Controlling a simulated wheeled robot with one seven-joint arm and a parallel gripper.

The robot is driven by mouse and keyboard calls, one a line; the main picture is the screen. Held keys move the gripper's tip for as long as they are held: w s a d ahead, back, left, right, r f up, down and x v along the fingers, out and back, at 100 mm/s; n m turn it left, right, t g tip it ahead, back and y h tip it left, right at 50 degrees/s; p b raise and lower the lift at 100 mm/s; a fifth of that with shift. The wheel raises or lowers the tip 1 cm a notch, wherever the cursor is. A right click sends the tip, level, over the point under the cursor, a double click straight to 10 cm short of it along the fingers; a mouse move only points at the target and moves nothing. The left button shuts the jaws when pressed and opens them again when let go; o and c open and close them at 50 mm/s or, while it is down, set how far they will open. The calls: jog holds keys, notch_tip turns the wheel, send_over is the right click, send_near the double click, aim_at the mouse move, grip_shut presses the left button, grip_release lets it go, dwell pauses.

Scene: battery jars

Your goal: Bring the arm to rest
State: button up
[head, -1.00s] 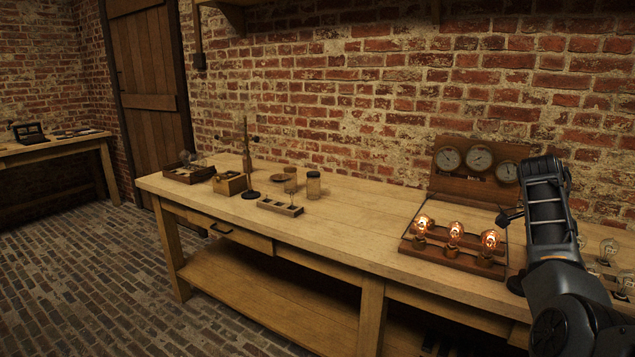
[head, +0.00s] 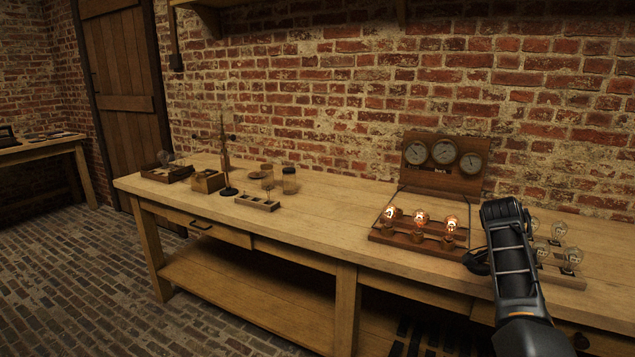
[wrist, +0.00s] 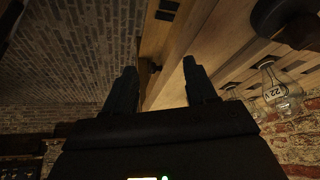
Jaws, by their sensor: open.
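My arm (head: 515,270) rises at the right of the head view, in front of the workbench (head: 330,205). In the wrist view my gripper (wrist: 160,82) has its two fingers apart with nothing between them. The bench edge and the brick floor show beyond the fingers. In the head view the fingertips are mostly hidden by the arm; a dark part of it shows left of the arm, close to the lamp board (head: 400,238). I cannot tell from the head view whether it touches the board.
Three lit bulbs (head: 421,219) stand on the lamp board before a panel of three gauges (head: 442,152). Several unlit bulbs (head: 571,258) stand right of my arm; one marked bulb (wrist: 277,90) shows in the wrist view. Jars and boxes (head: 208,181) stand at the bench's left. Mid-bench is clear.

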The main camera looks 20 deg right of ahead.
jog(key=s+a+f+n+t+h, duration=0.1)
jog(key=s+a+f+n, duration=0.15)
jog(key=f, duration=0.25)
jog(key=s+a+f+n+t, duration=0.1)
jog(key=a+f+n, duration=0.1)
jog(key=a+f, duration=0.2)
jog(key=s+a+f+n+t+h, duration=0.1)
jog(key=s+a+f+n+t, duration=0.15)
jog(key=f, duration=0.25)
jog(key=s+a+f+n+t+y, duration=0.1)
jog(key=s+a+f+n+t, duration=0.1)
jog(key=s+a+n, duration=0.4)
jog(key=s+a+f+n+t, duration=0.1)
jog(key=s+a+f+t, duration=0.2)
jog(key=a, duration=0.5)
jog(key=s+a+r+n+t+y, duration=0.2)
jog(key=s+a+r+n, duration=0.1)
jog(key=s+a+r, duration=0.3)
jog(key=s+a+r+n+t+y, duration=0.1)
jog(key=s+a+r+n+t, duration=0.2)
jog(key=s+a, duration=0.5)
jog(key=s+a+r+n+t+y, duration=0.1)
jog(key=s+a+r, duration=0.2)
jog(key=r, duration=0.5)
jog(key=s+a+r+n+t+y, duration=0.1)
jog(key=s+a+r+n+y, duration=0.1)
jog(key=s+r, duration=0.3)
notch_tip(320, 180, up, 3)
jog(key=shift+s+a, duration=0.35)
jog(key=shift+a, duration=0.4)
